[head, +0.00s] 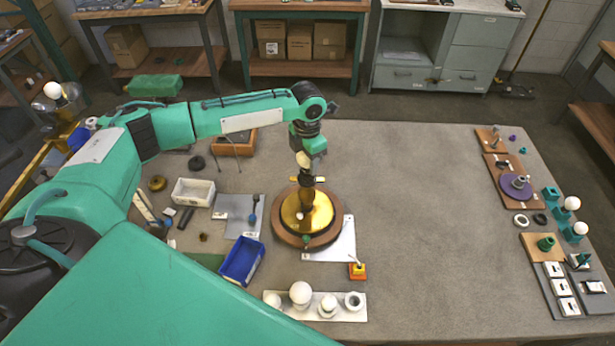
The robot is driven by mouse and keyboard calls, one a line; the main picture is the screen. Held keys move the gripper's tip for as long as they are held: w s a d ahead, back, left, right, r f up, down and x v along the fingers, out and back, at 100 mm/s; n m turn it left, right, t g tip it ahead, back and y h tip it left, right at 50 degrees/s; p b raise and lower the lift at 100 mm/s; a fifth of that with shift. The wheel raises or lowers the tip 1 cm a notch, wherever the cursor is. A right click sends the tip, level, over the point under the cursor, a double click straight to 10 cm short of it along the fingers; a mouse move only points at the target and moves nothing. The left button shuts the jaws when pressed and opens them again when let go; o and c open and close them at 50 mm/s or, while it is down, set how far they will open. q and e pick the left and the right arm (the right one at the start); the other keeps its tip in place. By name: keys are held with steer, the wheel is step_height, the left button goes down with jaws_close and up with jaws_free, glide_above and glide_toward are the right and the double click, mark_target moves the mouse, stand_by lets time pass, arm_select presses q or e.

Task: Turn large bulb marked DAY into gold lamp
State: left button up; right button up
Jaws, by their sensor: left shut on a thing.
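The gold lamp (316,211) stands upright near the middle of the table, with a shiny gold disc on a round wooden base and a narrow dark stem. My left gripper (304,155) is above the lamp's stem, shut on a pale bulb (302,160) that shows only in part. The bulb is in line with the top of the lamp. I cannot tell whether they touch, and no DAY marking is readable. My right gripper is not in view.
A white tray (287,312) in front of the lamp holds white bulbs (300,293) and an empty-looking ring (354,300). A blue bin (241,261) stands to the left and an orange block (357,271) to the right.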

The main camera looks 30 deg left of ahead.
arm_select(q)
steer(key=shift+f, duration=0.1)
steer(key=o, duration=0.7)
steer(key=shift+a, duration=0.1)
steer(key=shift+o, duration=0.2)
steer(key=n, duration=0.4)
steer(key=shift+s, duration=0.1)
steer(key=n, duration=0.4)
steer(key=shift+n, duration=0.3)
steer(key=n, duration=0.5)
steer(key=shift+n, duration=0.4)
steer(key=n, duration=0.6)
